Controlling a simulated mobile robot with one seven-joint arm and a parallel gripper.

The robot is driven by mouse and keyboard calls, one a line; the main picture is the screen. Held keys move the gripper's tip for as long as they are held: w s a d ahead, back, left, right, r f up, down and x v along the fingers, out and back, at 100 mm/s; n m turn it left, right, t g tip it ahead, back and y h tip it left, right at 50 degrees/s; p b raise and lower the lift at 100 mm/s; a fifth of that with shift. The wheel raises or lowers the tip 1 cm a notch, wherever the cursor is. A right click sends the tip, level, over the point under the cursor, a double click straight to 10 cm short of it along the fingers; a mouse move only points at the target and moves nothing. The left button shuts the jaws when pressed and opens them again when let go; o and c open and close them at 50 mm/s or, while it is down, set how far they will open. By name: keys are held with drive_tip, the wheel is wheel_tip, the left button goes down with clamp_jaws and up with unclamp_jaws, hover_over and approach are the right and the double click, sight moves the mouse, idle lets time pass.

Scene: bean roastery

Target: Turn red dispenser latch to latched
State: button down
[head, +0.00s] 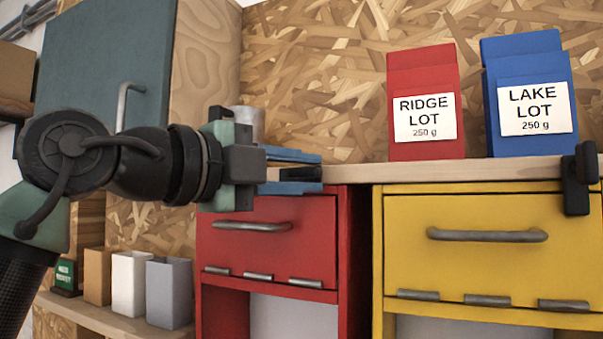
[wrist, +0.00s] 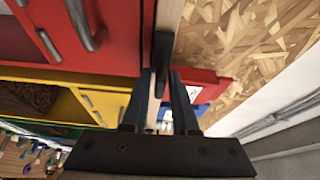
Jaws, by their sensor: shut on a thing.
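The red dispenser (head: 310,225) stands left of the yellow one, with a grey bar handle on its closed front flap. Its black latch (wrist: 161,50) shows in the wrist view as a dark piece between my fingers, by the shelf edge.
The yellow dispenser (head: 480,265) has its own black latch (head: 576,185) at upper right. Red (head: 425,145) and blue (head: 530,145) bags stand on the shelf (head: 460,170) above. A teal cabinet door (head: 100,70) is behind my arm. Several small containers (head: 168,290) stand lower left.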

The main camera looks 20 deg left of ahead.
drive_tip(key=shift+d+f, duration=0.1)
drive_tip(key=n+t+b, duration=0.1)
drive_tip(key=n+b, duration=0.2)
drive_tip(key=n, duration=0.1)
drive_tip(key=shift+f+t, duration=0.1)
drive_tip(key=shift+t, duration=0.2)
drive_tip(key=n+t+b, duration=0.1)
drive_tip(key=n, duration=0.1)
drive_tip(key=n+b, duration=0.2)
drive_tip(key=n, duration=0.1)
drive_tip(key=shift+d+t+b, duration=0.1)
drive_tip(key=shift+t+b, duration=0.2)
drive_tip(key=shift+t, duration=0.1)
drive_tip(key=n+y, duration=0.1)
drive_tip(key=n, duration=0.1)
drive_tip(key=n+t+y+b, duration=0.1)
drive_tip(key=n, duration=0.1)
drive_tip(key=n+y+b, duration=0.1)
drive_tip(key=n, duration=0.1)
drive_tip(key=shift+s+r+t, duration=0.1)
drive_tip(key=shift+r+t, duration=0.2)
drive_tip(key=shift+t, duration=0.1)
drive_tip(key=shift+r+n+t+y+b, duration=0.1)
drive_tip(key=shift+n+t+y+b, duration=0.2)
drive_tip(key=shift+n+y, duration=1.05)
drive_tip(key=shift+r+n+t+y+b, duration=0.1)
drive_tip(key=shift+n+y+b, duration=0.35)
drive_tip(key=shift+n, duration=1.7)
